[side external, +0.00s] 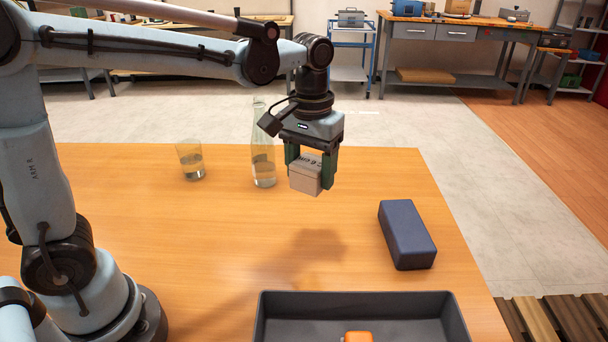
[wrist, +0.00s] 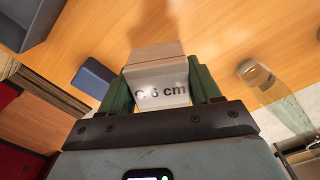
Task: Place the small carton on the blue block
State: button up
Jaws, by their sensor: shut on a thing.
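My gripper (side external: 312,176) is shut on the small carton (side external: 306,176), a pale box with dark lettering, and holds it above the table. In the wrist view the carton (wrist: 160,82) sits between the two green fingers, and part of its printing reads "6 cm". The blue block (side external: 407,235) lies on the table to the right of the gripper and nearer the camera, apart from the carton. It also shows in the wrist view (wrist: 93,78), left of the gripper. Its top is bare.
A dark grey tray (side external: 452,318) with an orange object (side external: 358,337) stands at the front. A glass bottle (side external: 263,165) and a drinking glass (side external: 190,162) stand on the table (side external: 130,215) left of the carton. The table between carton and block is clear.

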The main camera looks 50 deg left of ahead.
jog(key=w+d+m, duration=0.2)
jog(key=d, duration=0.7)
jog(key=w+d+m, duration=0.1)
jog(key=w+d, duration=0.2)
jog(key=d, duration=0.6)
send_over(392, 223)
notch_tip(392, 223, down, 6)
jog(key=shift+r, duration=0.1)
jog(key=shift+f, duration=2.1)
jog(key=shift+f, duration=0.1)
jog(key=o, duration=1.1)
